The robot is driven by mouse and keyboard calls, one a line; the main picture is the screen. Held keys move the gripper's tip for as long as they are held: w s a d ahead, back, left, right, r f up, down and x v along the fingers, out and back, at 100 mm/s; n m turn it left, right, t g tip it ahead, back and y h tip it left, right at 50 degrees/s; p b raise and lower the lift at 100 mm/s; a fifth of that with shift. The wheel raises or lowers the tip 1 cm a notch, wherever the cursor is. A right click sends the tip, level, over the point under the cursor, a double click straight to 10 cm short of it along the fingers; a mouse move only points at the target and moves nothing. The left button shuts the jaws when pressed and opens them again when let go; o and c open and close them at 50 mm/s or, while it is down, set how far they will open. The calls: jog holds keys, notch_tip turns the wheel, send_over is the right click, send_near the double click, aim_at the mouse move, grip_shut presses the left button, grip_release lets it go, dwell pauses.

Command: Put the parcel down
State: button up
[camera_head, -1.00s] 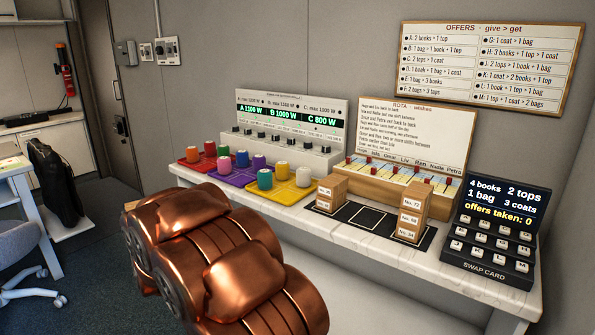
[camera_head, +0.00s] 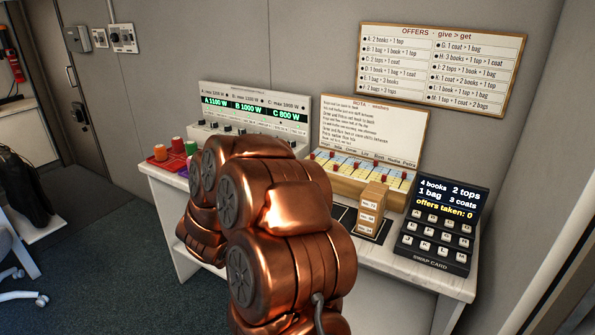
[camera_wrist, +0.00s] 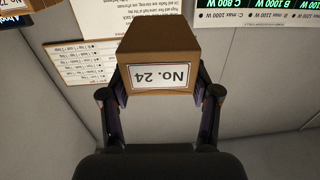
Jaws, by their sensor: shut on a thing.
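A brown cardboard parcel (camera_wrist: 160,50) with a white label reading No. 24 sits between the two dark fingers of my gripper (camera_wrist: 160,78) in the wrist view. The fingers press on its two sides. In the head view my copper arm hides the gripper and this parcel. A stack of labelled parcels (camera_head: 370,212) stands on the right part of a black mat (camera_head: 346,216) on the white bench. The left part of the mat is hidden behind my arm. Part of another labelled parcel (camera_wrist: 14,6) shows at the wrist view's top left corner.
A swap card console (camera_head: 436,238) stands right of the stack. A rota board (camera_head: 372,130) in a wooden stand is behind it. A power panel (camera_head: 250,108) stands further left, with coloured trays and pegs (camera_head: 168,152) partly covered by my arm. An offers board (camera_head: 440,66) hangs on the wall.

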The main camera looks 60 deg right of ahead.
jog(key=shift+s+d+r+m+g, duration=0.1)
jog(key=shift+s+d+m+g, duration=0.1)
jog(key=shift+s, duration=0.35)
jog(key=shift+s+d+r+m+g, duration=0.1)
jog(key=shift+s+d+g, duration=0.1)
jog(key=shift+s, duration=0.3)
jog(key=shift+d, duration=0.3)
jog(key=w+d+p, duration=0.1)
jog(key=w+d, duration=0.1)
jog(key=d, duration=0.2)
jog(key=w+d+f+p, duration=0.1)
jog(key=w+d, duration=0.2)
jog(key=d, duration=0.1)
jog(key=w+d+p, duration=0.1)
jog(key=w+d, duration=0.1)
jog(key=d, duration=0.3)
jog(key=shift+w+f, duration=0.2)
jog(key=shift+f, duration=0.1)
jog(key=shift+f+p, duration=0.7)
jog(key=shift+f, duration=1.1)
jog(key=shift+f, duration=0.15)
jog(key=o, duration=1.2)
jog(key=shift+o, duration=0.2)
